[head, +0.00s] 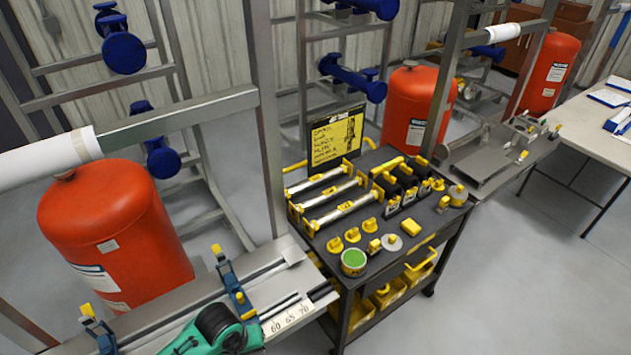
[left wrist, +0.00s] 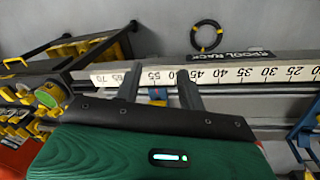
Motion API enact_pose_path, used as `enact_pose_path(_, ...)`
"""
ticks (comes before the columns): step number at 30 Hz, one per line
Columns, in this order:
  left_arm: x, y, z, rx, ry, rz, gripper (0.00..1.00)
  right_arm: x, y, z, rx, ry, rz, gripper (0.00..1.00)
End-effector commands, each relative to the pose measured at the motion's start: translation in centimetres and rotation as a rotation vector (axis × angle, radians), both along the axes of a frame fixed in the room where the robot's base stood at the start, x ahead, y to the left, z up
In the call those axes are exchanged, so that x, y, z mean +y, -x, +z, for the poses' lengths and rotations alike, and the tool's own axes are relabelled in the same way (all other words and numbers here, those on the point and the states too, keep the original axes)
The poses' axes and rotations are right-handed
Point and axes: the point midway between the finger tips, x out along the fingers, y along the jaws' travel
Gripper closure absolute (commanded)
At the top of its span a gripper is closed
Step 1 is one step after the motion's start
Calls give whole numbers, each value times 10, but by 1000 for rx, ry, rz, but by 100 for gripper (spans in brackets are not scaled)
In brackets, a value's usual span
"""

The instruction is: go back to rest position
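My left gripper shows in the left wrist view (left wrist: 158,84) as two dark fingers spread apart beyond a green housing. Nothing is held between them. The numbered scale of the spool rack rail (left wrist: 235,74) lies behind the fingertips. In the head view my green left gripper (head: 217,330) is at the bottom, over or beside the same metal rack (head: 185,308). I cannot tell there whether its fingers touch the rack. My right gripper is in neither view.
Blue clamps with yellow tops (head: 233,285) stand on the rack near my left gripper. A dark tool cart (head: 400,250) with yellow tools is right of it. Orange tanks (head: 112,235) stand behind. A pale table (head: 590,135) is far right. Grey floor (head: 520,290) is free at lower right.

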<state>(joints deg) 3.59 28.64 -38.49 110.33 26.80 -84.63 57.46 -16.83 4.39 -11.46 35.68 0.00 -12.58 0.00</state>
Motion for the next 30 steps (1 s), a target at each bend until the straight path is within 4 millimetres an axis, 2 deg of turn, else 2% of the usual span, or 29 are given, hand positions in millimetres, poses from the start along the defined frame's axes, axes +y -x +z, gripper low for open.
enact_pose_path(1,-8,9,6,-17,20,-33,60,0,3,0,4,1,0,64)
enact_pose_path(4,-17,24,21,-71,41,-116,60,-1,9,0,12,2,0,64)
enact_pose_path(8,-15,44,45,-153,39,-210,60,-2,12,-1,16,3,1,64)
enact_pose_path(15,17,78,77,-239,-46,-313,60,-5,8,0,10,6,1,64)
enact_pose_path(28,72,126,108,-246,-206,-393,60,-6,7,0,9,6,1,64)
enact_pose_path(30,72,120,89,-240,-208,-399,60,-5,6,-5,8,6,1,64)
